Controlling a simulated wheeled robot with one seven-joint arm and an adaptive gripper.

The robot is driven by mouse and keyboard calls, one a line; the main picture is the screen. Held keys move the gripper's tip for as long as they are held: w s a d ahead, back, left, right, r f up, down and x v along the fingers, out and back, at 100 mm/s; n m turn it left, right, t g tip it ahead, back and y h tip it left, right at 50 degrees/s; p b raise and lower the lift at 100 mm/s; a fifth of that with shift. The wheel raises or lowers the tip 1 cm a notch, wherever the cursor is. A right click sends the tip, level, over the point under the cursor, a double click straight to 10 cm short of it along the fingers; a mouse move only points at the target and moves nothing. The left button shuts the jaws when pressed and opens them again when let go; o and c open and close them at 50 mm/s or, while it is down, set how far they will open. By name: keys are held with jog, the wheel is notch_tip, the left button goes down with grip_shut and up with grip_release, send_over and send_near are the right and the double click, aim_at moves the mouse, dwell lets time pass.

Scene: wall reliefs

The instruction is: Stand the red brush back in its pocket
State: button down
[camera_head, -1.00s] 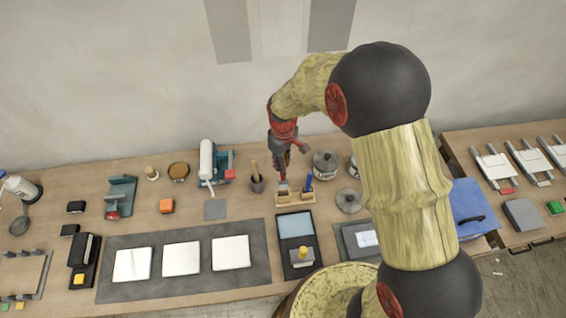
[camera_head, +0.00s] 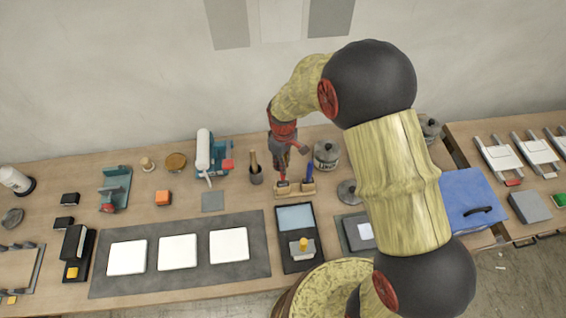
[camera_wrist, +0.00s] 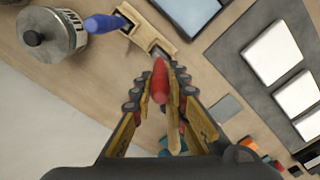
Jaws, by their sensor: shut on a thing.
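The wooden rack (camera_head: 306,190) stands on the bench; it also shows in the wrist view (camera_wrist: 159,43). A blue brush (camera_head: 309,172) stands in its right pocket and shows at the upper left of the wrist view (camera_wrist: 104,23). My gripper (camera_head: 282,177) is above the rack's left part. It is shut on the red brush (camera_wrist: 160,80), whose red handle shows between the fingers in the wrist view. The brush's lower end is hidden, and I cannot tell whether it is inside the left pocket. A little red (camera_head: 282,184) shows at that pocket in the head view.
A dark tray (camera_head: 297,246) lies in front, and a grey mat (camera_head: 152,281) with white tiles lies at front left.

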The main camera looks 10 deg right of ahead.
jog(key=shift+f, duration=0.4)
jog(key=shift+f+b, duration=1.3)
jog(key=shift+f, duration=0.35)
jog(key=c, duration=1.7)
grip_release()
jog(key=shift+o, duration=2.6)
jog(key=shift+r, duration=0.1)
jog(key=shift+r+p, duration=2.55)
jog(key=shift+r, duration=1.6)
